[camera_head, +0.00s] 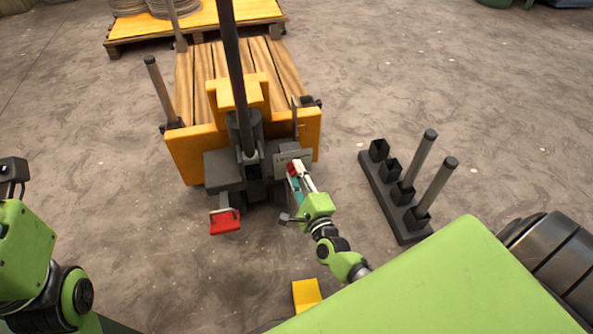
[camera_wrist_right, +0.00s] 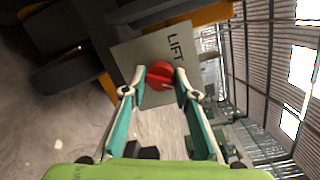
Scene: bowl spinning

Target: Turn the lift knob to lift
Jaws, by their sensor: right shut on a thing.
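The red lift knob (camera_wrist_right: 160,73) sits on a grey plate (camera_wrist_right: 127,55) marked "LIFT" in the right wrist view. In the head view the knob (camera_head: 291,169) shows small on the back of the yellow lift cart (camera_head: 188,158). My right gripper (camera_head: 300,174) reaches the knob from the front. Its two fingers stand on either side of the knob, shut on it. My left gripper (camera_head: 13,176) is at the left edge of the head view, away from the cart. Its fingers are partly cut off, so its opening cannot be told.
A red pedal (camera_head: 225,221) sticks out low at the cart's back. A dark rack (camera_head: 384,197) with upright posts stands to the right. A yellow block (camera_head: 306,294) lies on the floor near my body. A pallet (camera_head: 200,22) stands behind the cart.

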